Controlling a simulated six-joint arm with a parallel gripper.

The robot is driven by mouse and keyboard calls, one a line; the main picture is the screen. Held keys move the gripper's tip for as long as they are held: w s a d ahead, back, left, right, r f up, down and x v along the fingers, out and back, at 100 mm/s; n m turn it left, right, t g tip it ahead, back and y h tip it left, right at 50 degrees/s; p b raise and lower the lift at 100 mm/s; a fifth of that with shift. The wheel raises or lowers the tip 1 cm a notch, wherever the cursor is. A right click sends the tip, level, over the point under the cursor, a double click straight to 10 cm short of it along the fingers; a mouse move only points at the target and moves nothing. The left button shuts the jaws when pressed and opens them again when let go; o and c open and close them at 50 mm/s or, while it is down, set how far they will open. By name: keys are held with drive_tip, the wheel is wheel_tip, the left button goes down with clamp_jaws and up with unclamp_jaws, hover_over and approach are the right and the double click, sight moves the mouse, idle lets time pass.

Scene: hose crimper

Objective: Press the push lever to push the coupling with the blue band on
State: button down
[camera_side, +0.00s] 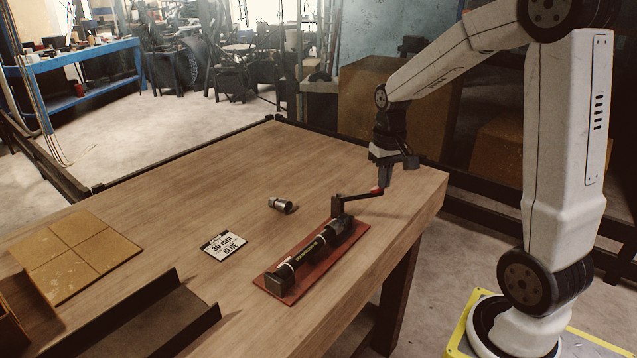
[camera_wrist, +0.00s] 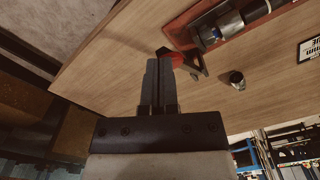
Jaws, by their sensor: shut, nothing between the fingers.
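The push lever (camera_side: 358,196) is a dark arm with a red tip, standing out to the right from the far end of the tool on the red base plate (camera_side: 271,287). A black hose (camera_side: 309,254) with printed text lies along that tool. My gripper (camera_side: 385,184) is shut and empty, pointing down at the red tip; in the wrist view its fingers (camera_wrist: 160,64) are beside the red tip (camera_wrist: 177,61). I cannot tell whether they touch. A metal coupling (camera_side: 281,204) lies loose on the bench and also shows in the wrist view (camera_wrist: 237,79); no blue band is readable on it.
A card (camera_side: 223,245) reading "30 mm BLUE" lies on the wooden bench left of the base plate. A dark channel-shaped tray (camera_side: 165,315) and a tan square board (camera_side: 75,255) are further left. The bench's far middle is clear; its right edge is near my gripper.

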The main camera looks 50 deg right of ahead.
sight(383, 193)
drive_tip(key=shift+f, duration=3.3)
drive_tip(key=shift+r, duration=6.55)
drive_tip(key=shift+a+f, duration=0.1)
drive_tip(key=s+a+f+n+t, duration=0.2)
drive_tip(key=s+a+f+n, duration=0.2)
drive_tip(key=a+f, duration=0.9)
drive_tip(key=a+n, duration=0.2)
drive_tip(key=a, duration=0.2)
drive_tip(key=shift+s+a+f+t, duration=0.2)
drive_tip(key=shift+f+t, duration=0.1)
drive_tip(key=shift+f, duration=0.05)
